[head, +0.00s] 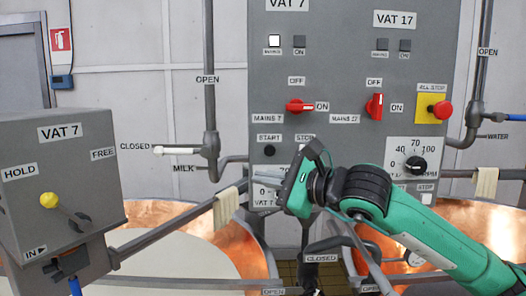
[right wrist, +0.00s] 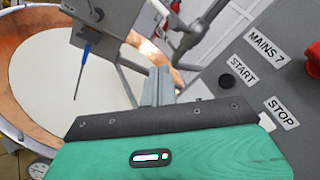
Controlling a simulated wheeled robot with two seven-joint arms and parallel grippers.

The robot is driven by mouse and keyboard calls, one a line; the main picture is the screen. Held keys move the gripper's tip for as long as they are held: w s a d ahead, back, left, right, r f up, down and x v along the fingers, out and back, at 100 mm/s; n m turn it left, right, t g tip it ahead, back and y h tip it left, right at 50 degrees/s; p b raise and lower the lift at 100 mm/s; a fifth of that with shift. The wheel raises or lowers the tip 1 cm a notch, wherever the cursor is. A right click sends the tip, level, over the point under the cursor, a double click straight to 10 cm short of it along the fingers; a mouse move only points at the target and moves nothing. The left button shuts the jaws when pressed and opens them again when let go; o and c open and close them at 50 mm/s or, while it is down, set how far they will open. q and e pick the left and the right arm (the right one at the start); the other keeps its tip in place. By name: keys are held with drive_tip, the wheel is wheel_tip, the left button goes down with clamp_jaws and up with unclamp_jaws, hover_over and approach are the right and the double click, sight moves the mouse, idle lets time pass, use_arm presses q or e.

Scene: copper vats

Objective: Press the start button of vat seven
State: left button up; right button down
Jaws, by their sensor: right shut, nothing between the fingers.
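The start button of vat seven (head: 269,151) is a small black round knob under the START label on the grey panel. It also shows in the right wrist view (right wrist: 226,81), to the right of my fingers. My right gripper (head: 256,180) is shut and empty, just below the button in the head view and apart from it in the right wrist view (right wrist: 160,78). The red MAINS 7 switch (head: 299,106) lies sideways, toward ON. A white lamp (head: 274,41) above it looks lit; the ON lamp (head: 299,42) is dark. My gripper hides the vat seven stop button in the head view.
The red MAINS 17 switch (head: 374,106) stands upright toward OFF. A red all-stop button (head: 441,110) sits on a yellow plate. A grey VAT 7 box (head: 85,150) with a yellow-knobbed lever stands at left. Pipes and a milk valve handle (head: 177,150) flank the panel. Copper vats (head: 165,213) lie below.

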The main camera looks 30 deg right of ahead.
sight(270, 150)
drive_tip(key=d+r+h, duration=0.2)
drive_tip(key=d, duration=0.1)
drive_tip(key=shift+w+m+t, duration=0.1)
drive_tip(key=shift+m+t, duration=0.2)
drive_tip(key=shift+t, duration=0.1)
drive_tip(key=shift+w+d+p, duration=0.55)
drive_tip(key=shift+w+d, duration=0.2)
drive_tip(key=shift+w, duration=0.5)
drive_tip(key=shift+w+d+p, duration=0.6)
drive_tip(key=shift+w+d, duration=0.15)
drive_tip(key=shift+w, duration=0.55)
drive_tip(key=shift+w+d+p, duration=0.55)
drive_tip(key=shift+w+d, duration=0.2)
drive_tip(key=shift+w, duration=0.5)
drive_tip(key=shift+w, duration=0.1)
